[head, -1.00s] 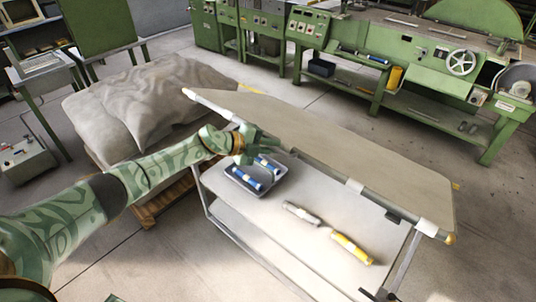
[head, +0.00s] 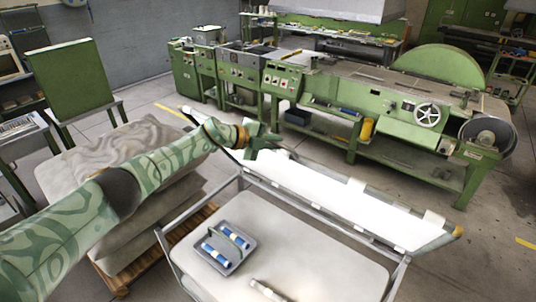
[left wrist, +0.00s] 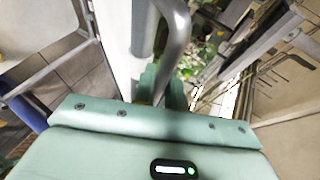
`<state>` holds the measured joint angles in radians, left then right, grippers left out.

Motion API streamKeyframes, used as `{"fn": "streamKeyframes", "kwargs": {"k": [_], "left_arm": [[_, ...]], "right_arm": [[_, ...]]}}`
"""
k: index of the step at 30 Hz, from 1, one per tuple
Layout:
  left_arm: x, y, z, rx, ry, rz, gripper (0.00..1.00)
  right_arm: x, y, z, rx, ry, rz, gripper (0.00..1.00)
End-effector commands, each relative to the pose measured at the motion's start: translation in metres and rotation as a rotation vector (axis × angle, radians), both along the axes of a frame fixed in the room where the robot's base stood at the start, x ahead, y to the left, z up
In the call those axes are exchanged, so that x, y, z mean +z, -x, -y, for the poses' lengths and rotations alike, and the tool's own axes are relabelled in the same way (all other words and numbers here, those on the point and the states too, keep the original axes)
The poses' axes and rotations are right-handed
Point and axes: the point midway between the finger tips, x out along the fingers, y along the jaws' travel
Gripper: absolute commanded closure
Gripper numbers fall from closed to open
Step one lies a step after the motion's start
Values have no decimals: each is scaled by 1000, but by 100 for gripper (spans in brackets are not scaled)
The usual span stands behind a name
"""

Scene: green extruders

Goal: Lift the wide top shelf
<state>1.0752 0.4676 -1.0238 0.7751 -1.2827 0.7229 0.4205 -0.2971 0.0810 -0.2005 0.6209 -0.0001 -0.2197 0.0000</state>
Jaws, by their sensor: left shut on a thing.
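The wide top shelf (head: 335,190) shows in the head view as a long, narrow, bright white panel, raised above the cart's lower deck (head: 300,238) and tilted. Its long edge runs from upper left to lower right, with white clips and a yellow end cap at the right. My left gripper (head: 262,147) is at the left half of this edge, shut on the shelf. In the left wrist view, a grey bar (left wrist: 172,35) and a white strip (left wrist: 115,45) run into the jaws, whose tips are mostly hidden. My right gripper is in no view.
A grey tray (head: 222,262) with blue-and-white tubes sits on the lower deck, beside a pale grey tube (head: 268,290). Filled sacks (head: 130,155) on a wooden pallet stand at left, under my arm. Green machines (head: 390,120) stand behind, across open floor.

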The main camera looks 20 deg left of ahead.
Motion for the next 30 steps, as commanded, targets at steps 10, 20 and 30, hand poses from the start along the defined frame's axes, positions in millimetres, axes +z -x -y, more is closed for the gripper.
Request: {"fn": "streamKeyframes", "kwargs": {"k": [10, 20, 30], "left_arm": [[8, -8, 4, -2, -2, -3, 100], [8, -8, 4, -2, -2, -3, 74], [8, -7, 3, -2, -3, -4, 66]], "right_arm": [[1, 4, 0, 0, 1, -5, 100], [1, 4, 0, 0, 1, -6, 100], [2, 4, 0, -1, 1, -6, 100]]}}
